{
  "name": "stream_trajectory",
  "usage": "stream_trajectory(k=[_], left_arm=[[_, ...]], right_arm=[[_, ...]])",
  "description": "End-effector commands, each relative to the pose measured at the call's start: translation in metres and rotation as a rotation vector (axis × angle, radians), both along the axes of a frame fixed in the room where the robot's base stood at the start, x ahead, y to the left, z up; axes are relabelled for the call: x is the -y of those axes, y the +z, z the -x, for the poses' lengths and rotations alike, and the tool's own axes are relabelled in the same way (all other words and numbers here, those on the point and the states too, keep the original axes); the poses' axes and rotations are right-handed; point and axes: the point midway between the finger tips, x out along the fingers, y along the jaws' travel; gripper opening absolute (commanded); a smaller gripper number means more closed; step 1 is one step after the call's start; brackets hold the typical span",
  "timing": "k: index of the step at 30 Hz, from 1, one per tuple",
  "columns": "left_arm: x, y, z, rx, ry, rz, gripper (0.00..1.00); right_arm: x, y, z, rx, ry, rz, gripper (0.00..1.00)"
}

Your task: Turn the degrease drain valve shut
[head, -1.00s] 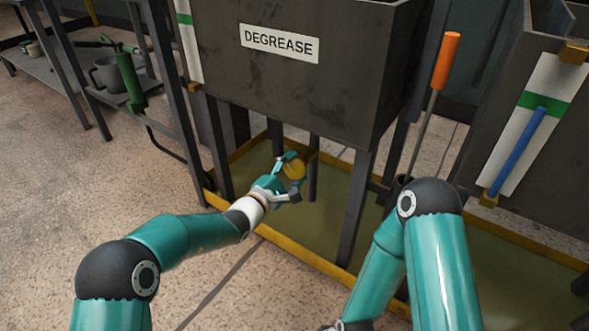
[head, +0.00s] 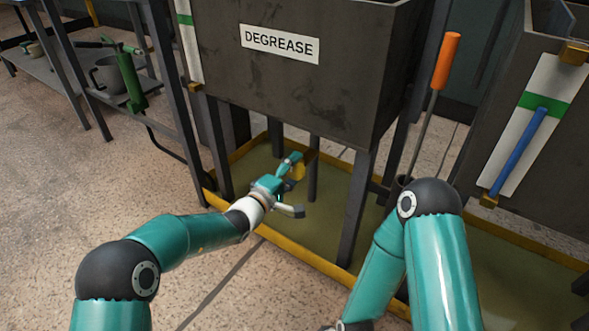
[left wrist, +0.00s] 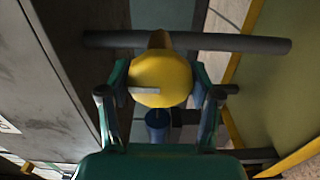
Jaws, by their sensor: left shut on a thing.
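The dark tank with the DEGREASE label (head: 279,43) stands on legs over a yellow-rimmed tray. Below the tank is the yellow valve handle (head: 299,172), largely hidden by my left gripper (head: 288,183) in the head view. In the left wrist view the handle is a rounded yellow piece (left wrist: 161,78) between the two teal fingers, with a grey pipe (left wrist: 220,42) across behind it. My left gripper is shut on this handle. A small blue cylinder (left wrist: 157,125) shows just below the handle. My right arm comes down at the right; its gripper is out of view.
Tank legs (head: 357,210) and the yellow tray rim (head: 305,252) surround the valve area. An orange-handled rod (head: 446,60) stands to the right. A second tank with a blue bar (head: 518,150) is further right. The floor at left is clear before a shelf with a grey mug (head: 106,75).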

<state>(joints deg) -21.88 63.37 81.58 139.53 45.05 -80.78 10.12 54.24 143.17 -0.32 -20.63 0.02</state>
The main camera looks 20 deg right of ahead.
Motion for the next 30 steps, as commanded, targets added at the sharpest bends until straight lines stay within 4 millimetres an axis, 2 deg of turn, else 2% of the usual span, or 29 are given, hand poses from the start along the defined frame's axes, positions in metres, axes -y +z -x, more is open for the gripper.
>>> stream_trajectory(k=[1, 6, 7, 11, 12, 23, 30], left_arm=[[-0.003, -0.008, -0.001, -0.014, 0.005, -0.01, 0.29], [-0.003, -0.009, -0.001, -0.014, 0.004, -0.01, 0.28], [-0.003, -0.009, -0.001, -0.014, 0.004, -0.01, 0.65], [-0.003, -0.008, 0.0, -0.013, 0.004, -0.009, 0.87], [-0.003, -0.007, 0.0, -0.012, 0.003, -0.007, 0.89], [-0.002, -0.002, 0.001, -0.005, 0.001, -0.003, 0.89], [-0.02, -0.002, 0.013, -0.005, 0.002, -0.001, 0.89]], right_arm=[[0.0, -0.001, 0.0, 0.0, 0.0, 0.0, 0.74], [0.0, -0.001, 0.0, 0.0, 0.0, 0.0, 0.74], [0.0, -0.001, 0.0, 0.0, 0.0, 0.0, 0.74], [0.0, -0.001, 0.0, 0.0, 0.0, 0.0, 0.74], [0.0, -0.001, 0.0, 0.0, 0.0, 0.0, 0.74], [0.0, 0.0, 0.0, 0.0, 0.0, 0.0, 0.74], [0.0, 0.0, 0.0, 0.0, 0.0, 0.0, 0.74]])
